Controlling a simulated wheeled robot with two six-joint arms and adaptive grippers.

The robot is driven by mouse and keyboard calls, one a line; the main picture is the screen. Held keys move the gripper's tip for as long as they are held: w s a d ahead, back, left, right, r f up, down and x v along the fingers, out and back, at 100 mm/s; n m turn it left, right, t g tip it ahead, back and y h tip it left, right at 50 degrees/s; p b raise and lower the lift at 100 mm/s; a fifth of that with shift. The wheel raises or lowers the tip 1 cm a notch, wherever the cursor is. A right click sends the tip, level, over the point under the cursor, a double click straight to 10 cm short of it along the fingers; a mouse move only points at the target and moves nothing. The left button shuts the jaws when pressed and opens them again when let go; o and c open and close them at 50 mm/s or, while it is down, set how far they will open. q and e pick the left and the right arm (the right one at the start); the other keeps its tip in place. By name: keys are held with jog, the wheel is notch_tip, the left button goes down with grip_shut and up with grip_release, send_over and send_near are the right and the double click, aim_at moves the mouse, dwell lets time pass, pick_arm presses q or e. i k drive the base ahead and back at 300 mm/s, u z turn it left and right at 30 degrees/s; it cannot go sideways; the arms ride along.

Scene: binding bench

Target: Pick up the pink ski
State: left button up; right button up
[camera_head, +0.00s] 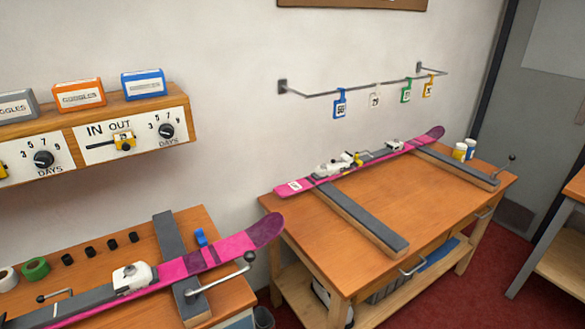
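Two pink skis are in view. One pink ski (210,255) lies on the near left bench, its purple tip raised toward the right. It has a white binding piece (134,278) on top and rests across a dark grey bar; its tail end is cut off by the picture's lower left edge. The other pink ski (300,187) lies across two dark grey bars on the far right bench, with white and yellow bindings (340,164) and a white label near its left end. Neither of my grippers shows in the head view.
The right bench top (383,211) is largely clear before its ski. A clamp lever (222,272) crosses beside the left ski. A shelf (122,122) and tag rail (380,88) are on the wall.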

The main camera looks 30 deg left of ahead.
aim_at(72, 310)
jog(key=u, duration=1.4)
jog(key=k, duration=0.1)
jog(key=u, duration=0.25)
